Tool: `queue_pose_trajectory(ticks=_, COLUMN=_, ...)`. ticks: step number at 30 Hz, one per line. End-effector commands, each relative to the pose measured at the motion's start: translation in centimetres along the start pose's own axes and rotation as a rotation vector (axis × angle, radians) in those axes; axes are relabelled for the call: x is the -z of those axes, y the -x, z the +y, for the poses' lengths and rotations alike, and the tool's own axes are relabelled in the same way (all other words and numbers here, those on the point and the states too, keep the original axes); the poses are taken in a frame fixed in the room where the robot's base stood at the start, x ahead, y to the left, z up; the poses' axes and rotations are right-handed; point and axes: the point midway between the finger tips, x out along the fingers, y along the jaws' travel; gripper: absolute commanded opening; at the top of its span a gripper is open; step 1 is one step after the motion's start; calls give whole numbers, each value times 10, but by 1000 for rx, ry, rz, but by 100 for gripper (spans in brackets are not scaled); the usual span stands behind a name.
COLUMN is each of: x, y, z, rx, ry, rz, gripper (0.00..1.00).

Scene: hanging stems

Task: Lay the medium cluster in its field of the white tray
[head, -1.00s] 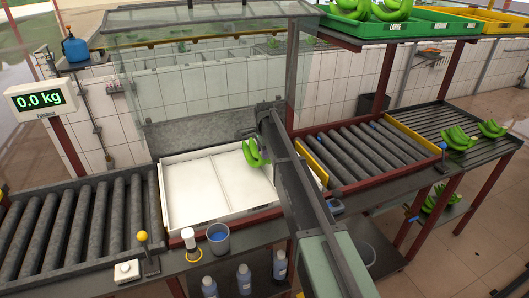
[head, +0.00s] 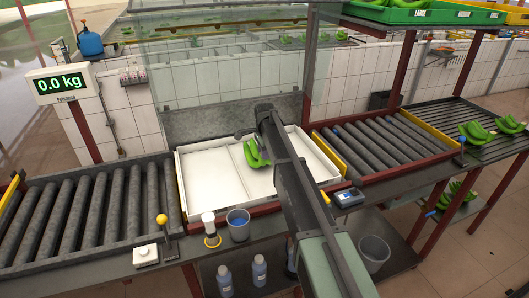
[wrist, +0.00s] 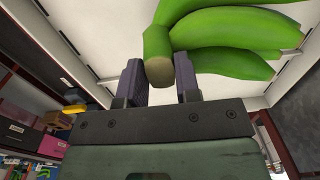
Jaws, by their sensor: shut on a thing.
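The green banana cluster (head: 256,154) hangs from my gripper over the white tray (head: 213,180), just right of its divider, in the head view. In the wrist view, my gripper (wrist: 160,78) is shut with its two dark fingers on either side of the cluster's cut crown (wrist: 158,58). The green fingers of the cluster (wrist: 225,35) spread up and to the right, with pale tray surface behind them. The left part of the tray is bare. My arm hides part of its right side. I cannot tell whether the cluster touches the tray floor.
Roller conveyors flank the tray at left (head: 85,225) and right (head: 370,150). Clear panels (head: 225,70) rise behind. The scale display (head: 62,84) reads 0.0 kg. More clusters (head: 478,132) lie far right.

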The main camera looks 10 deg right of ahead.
Motion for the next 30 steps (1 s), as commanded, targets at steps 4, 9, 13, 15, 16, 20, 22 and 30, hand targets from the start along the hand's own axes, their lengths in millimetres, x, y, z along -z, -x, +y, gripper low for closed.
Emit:
queue_pose_trajectory(ticks=4, x=0, y=-3, z=0, rx=1, ry=0, rz=0, gripper=0)
queue_pose_trajectory(ticks=9, x=0, y=-2, z=0, rx=1, ry=0, rz=0, gripper=0)
queue_pose_trajectory(ticks=13, x=0, y=-3, z=0, rx=1, ry=0, rz=0, gripper=0)
queue_pose_trajectory(ticks=15, x=0, y=-4, z=0, rx=1, ry=0, rz=0, gripper=0)
queue_pose_trajectory(ticks=16, x=0, y=-5, z=0, rx=1, ry=0, rz=0, gripper=0)
queue_pose_trajectory(ticks=20, x=0, y=-7, z=0, rx=1, ry=0, rz=0, gripper=0)
queue_pose_trajectory(ticks=22, x=0, y=-8, z=0, rx=1, ry=0, rz=0, gripper=0)
queue_pose_trajectory(ticks=30, x=0, y=-10, z=0, rx=1, ry=0, rz=0, gripper=43)
